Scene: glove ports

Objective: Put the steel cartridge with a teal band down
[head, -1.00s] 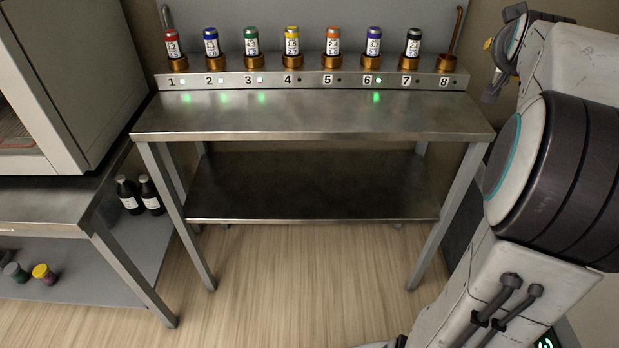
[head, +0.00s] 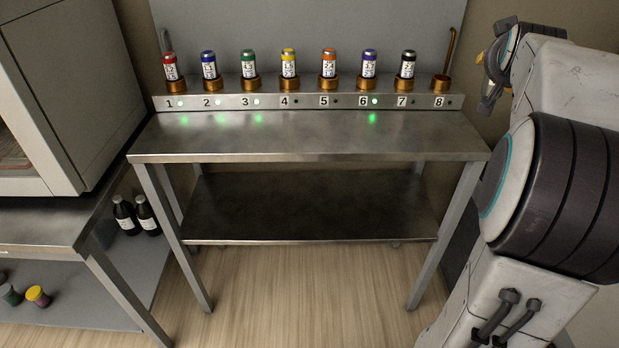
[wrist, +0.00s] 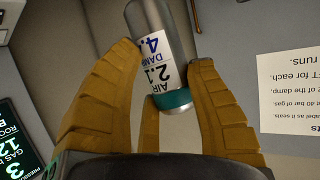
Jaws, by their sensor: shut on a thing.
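The steel cartridge with a teal band (wrist: 152,22) shows in the wrist view, with a white label and the teal band near its lower end in the picture. My gripper (wrist: 165,62) has its tan fingers closed around it. The cartridge is tilted in the picture, and its far end runs out of the top edge. In the head view I cannot make out the cartridge; my arm stands at the right edge.
A steel table (head: 310,145) carries a numbered rack (head: 300,101). Capped cartridges stand in sockets 1 to 7; socket 8 (head: 441,83) is empty. Lights 1, 2, 3 and 6 glow green. The tabletop before the rack is clear. A printed sheet (wrist: 290,90) shows in the wrist view.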

